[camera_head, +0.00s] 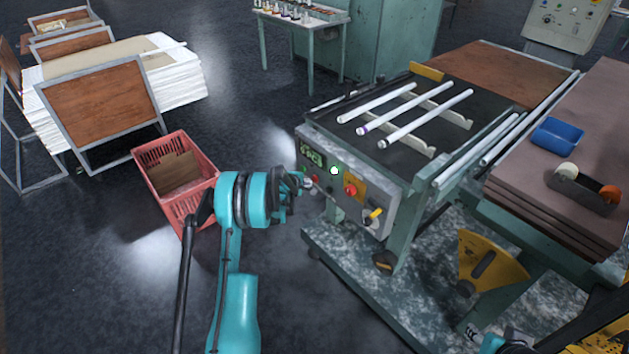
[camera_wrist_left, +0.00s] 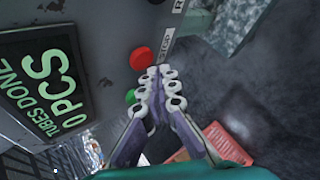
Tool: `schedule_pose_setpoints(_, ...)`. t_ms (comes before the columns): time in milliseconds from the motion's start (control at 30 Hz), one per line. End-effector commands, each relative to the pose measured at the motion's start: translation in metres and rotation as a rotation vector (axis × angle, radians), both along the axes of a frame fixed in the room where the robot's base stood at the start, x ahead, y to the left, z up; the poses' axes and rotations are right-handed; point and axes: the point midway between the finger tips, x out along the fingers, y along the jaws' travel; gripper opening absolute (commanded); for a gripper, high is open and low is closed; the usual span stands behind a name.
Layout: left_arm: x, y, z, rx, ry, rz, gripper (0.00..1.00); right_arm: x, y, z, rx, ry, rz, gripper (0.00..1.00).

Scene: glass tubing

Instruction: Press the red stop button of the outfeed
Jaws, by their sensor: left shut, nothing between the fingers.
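The red stop button (camera_wrist_left: 141,58) shows in the left wrist view, round and bare, next to a STOP label (camera_wrist_left: 166,43) on the grey panel. A green button (camera_wrist_left: 131,97) is below it, partly behind my fingers. My left gripper (camera_wrist_left: 163,72) is shut and empty; its fingertips appear just beside the red button, and I cannot tell whether they touch the panel. In the head view my left gripper (camera_head: 306,183) is at the left part of the outfeed's control panel (camera_head: 335,185).
A larger red button on a yellow plate (camera_head: 352,190) and a yellow-handled switch (camera_head: 374,215) sit farther right on the panel. A display (camera_wrist_left: 42,85) reads 0 PCS. Glass tubes (camera_head: 425,118) lie on the outfeed. A red crate (camera_head: 180,205) stands left of my arm.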

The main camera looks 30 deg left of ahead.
Motion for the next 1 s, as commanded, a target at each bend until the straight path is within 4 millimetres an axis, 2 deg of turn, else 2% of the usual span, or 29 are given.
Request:
schedule_pose_setpoints(333,0.008,-0.004,0.0,0.001,0.0,-0.001,0.0,0.0,0.0,-0.004,0.0,0.0,0.0,0.4)
schedule_pose_setpoints(1000,0.011,-0.005,0.0,0.0,0.0,0.0,0.0,0.0,0.0,-0.005,0.0,0.0,0.0,0.4)
